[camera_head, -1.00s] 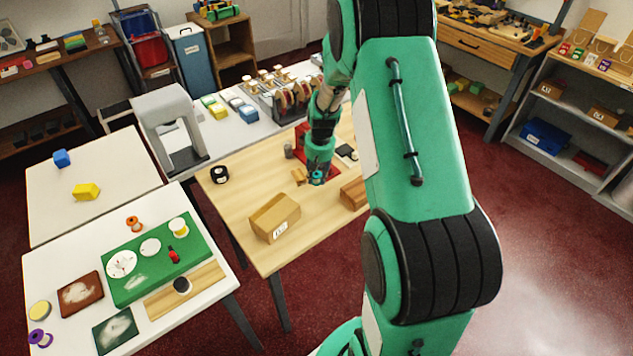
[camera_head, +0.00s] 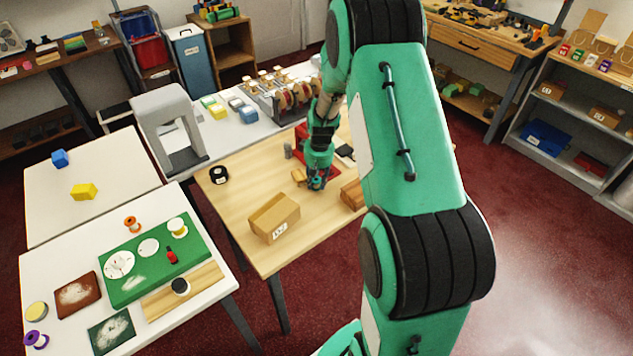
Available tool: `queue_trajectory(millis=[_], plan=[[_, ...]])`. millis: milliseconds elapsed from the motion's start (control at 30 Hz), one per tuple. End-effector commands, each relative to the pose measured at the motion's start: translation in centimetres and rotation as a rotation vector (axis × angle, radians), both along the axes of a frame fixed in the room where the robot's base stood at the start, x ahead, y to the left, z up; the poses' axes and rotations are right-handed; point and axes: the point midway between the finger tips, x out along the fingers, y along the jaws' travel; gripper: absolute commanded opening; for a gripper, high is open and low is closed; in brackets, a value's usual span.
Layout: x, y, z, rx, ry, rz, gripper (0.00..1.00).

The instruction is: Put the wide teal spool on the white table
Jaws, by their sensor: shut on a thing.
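My gripper (camera_head: 316,184) is small in the head view, low over the wooden table (camera_head: 240,205), behind a cardboard box. It is shut on a small teal thing, which looks like the wide teal spool (camera_head: 317,182); the fingers hide most of it. I cannot tell whether the spool touches the tabletop. A white table (camera_head: 215,295) stands at the front left with a green mat and several small things on it. Another white table (camera_head: 120,165), behind it, holds a blue block and a yellow block.
The cardboard box (camera_head: 274,218) is on the wooden table, with a black roll (camera_head: 219,174) at its left edge. The green mat (camera_head: 150,262), an orange spool (camera_head: 130,224) and a purple spool (camera_head: 36,339) crowd the front white table. The rear one has wide bare areas.

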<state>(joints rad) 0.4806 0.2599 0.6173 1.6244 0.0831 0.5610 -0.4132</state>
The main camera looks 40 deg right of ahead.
Motion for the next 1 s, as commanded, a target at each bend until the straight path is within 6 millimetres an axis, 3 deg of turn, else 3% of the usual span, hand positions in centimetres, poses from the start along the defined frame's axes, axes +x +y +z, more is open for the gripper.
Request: queue_trajectory(millis=[167,200,267,733,1000], plan=[[0.0,0.0,-0.3,0.000,0.000,0.000,0.12],[0.0,0.0,-0.3,0.000,0.000,0.000,0.38],[0.0,0.0,-0.3,0.000,0.000,0.000,0.50],[0.0,0.0,0.3,0.000,0.000,0.000,0.50],[-0.2,-0.1,3.2,-0.001,-0.003,0.000,0.50]])
